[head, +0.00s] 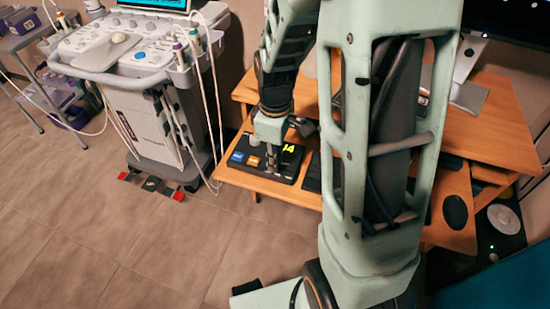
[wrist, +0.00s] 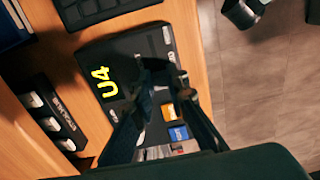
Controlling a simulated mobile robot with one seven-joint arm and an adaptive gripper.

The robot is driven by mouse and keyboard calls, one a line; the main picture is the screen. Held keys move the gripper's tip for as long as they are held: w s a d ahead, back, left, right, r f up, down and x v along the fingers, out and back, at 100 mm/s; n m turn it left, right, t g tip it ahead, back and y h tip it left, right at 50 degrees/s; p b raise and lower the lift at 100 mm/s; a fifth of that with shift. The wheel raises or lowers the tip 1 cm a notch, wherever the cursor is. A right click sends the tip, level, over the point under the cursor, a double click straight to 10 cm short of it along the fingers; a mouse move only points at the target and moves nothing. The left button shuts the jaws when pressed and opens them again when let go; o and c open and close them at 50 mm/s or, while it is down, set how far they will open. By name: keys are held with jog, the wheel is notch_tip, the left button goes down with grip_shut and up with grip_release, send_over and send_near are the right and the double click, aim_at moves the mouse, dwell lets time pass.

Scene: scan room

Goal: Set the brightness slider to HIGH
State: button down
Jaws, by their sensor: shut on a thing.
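A black control box (head: 285,168) with a yellow "U4" mark lies on the wooden desk in the head view. It also shows in the wrist view (wrist: 90,52), with orange and blue labels beside my fingers. My gripper (head: 271,172) points down onto the box. In the wrist view my gripper (wrist: 162,80) has its fingertips low over the box face, shut on a small part there, which appears to be the slider knob. The fingers hide that part and most of its track, so I cannot tell the slider's setting.
A second dark panel with white buttons (wrist: 52,122) lies on the desk beside the box. A dark keyboard (wrist: 95,10) is near the box's other edge. An ultrasound cart (head: 140,75) stands left of the desk (head: 240,180). Open floor lies in front.

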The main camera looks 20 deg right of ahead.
aim_at(294, 173)
jog(key=shift+d, duration=0.1)
jog(key=s+d, duration=0.1)
jog(key=d, duration=0.1)
jog(key=s+d, duration=0.2)
jog(key=c, duration=1.9)
grip_release()
notch_tip(294, 173, up, 12)
jog(key=shift+r, duration=0.1)
